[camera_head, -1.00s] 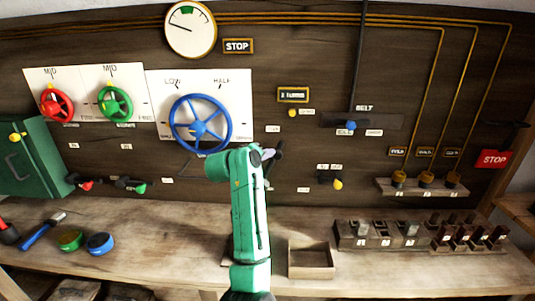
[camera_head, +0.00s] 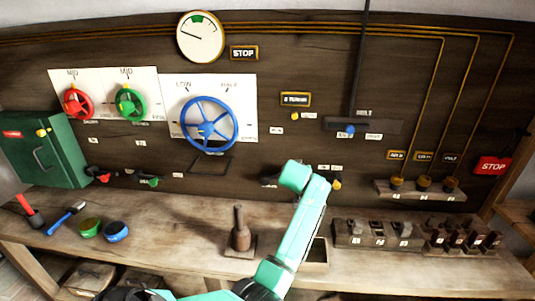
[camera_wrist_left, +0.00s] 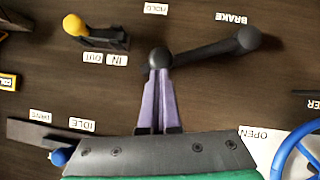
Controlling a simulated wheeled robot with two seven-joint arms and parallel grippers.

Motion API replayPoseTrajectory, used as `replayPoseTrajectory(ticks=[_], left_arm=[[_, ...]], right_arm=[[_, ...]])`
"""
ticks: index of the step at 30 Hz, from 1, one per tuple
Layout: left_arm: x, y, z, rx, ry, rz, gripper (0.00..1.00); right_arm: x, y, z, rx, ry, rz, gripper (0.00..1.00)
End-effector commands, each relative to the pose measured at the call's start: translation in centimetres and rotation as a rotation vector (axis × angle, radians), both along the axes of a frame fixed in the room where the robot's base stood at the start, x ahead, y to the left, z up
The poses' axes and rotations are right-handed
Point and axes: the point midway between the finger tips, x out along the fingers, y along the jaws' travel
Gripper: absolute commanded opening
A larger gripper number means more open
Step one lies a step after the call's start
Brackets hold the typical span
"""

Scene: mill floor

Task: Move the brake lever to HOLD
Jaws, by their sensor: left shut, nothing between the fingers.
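The brake lever (camera_wrist_left: 210,50) is a dark arm lying nearly level in the wrist view. One rounded end is under the BRAKE label (camera_wrist_left: 230,18); the other, a dark ball, is below the HOLD label (camera_wrist_left: 155,8), with a gap between. My left gripper (camera_wrist_left: 158,72) has purple fingers, shut and empty, with tips right at this ball; I cannot tell whether they touch it. In the head view, a dark part of the lever (camera_head: 269,181) shows left of my green arm, which hides my gripper and the rest. My right gripper is not in view.
A yellow-knobbed IN/OUT switch (camera_wrist_left: 88,32) sits beside the lever. The blue handwheel (camera_head: 205,127) is up and left of it in the head view. A brown bottle-shaped object (camera_head: 240,230) and an open box (camera_head: 318,252) stand on the bench below.

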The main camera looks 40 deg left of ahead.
Motion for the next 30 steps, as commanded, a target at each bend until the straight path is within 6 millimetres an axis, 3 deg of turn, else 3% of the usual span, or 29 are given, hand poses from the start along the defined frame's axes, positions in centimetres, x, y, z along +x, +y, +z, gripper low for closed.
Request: replayPoseTrajectory(ticks=[6,12,30], left_arm=[[1.0,-1.1,-3.0,0.148,0.111,0.001,0.00],[1.4,-1.7,-4.8,0.251,0.188,0.002,0.00],[1.6,-2.1,-6.3,0.335,0.260,0.002,0.00]], right_arm=[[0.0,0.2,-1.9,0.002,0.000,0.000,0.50],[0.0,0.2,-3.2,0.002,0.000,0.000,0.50],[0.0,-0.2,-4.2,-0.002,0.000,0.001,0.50]])
